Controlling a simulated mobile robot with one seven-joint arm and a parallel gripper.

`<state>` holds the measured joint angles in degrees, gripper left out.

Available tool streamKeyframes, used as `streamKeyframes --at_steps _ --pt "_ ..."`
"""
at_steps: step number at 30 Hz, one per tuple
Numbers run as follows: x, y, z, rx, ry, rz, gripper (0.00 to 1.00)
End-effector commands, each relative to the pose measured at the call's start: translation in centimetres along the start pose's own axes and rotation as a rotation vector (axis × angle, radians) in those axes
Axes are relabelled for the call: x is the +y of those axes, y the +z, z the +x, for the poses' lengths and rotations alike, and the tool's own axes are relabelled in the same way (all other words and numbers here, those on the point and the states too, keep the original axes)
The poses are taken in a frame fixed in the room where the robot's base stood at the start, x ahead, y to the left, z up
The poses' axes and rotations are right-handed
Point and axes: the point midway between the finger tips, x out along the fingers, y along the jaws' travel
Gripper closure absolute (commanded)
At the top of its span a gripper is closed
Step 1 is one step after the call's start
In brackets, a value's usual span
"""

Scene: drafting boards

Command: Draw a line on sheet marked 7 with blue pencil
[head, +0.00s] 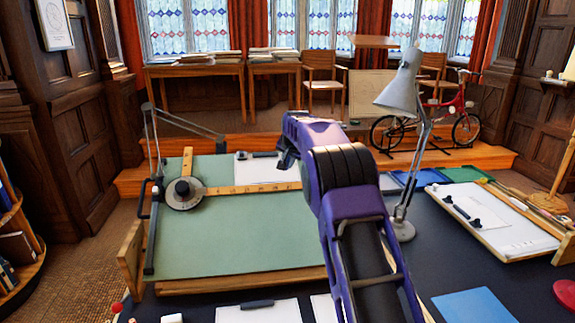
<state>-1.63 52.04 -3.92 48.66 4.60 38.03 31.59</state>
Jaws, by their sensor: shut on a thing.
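My purple arm rises from the bottom and bends over the green drafting board (235,235). Its far end hangs above the board's upper part; the jaws are hidden behind the arm, and no blue pencil shows. A white sheet (282,174) lies at the board's upper edge, partly covered by the arm, with a dark bar on it.
A grey desk lamp (403,80) stands close to the right of my arm. A drafting arm with a round head (185,193) and wooden rulers lies on the green board. A blue sheet (475,306) and a red round object (566,292) lie at front right.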

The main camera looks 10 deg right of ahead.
Motion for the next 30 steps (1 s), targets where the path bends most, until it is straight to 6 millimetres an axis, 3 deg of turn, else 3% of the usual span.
streamKeyframes --at_steps 16,30 --pt "-1.2 -1.8 -5.1 0.001 -0.001 0.000 1.00" --pt "-1.3 -2.0 -5.7 0.000 0.000 0.000 1.00"
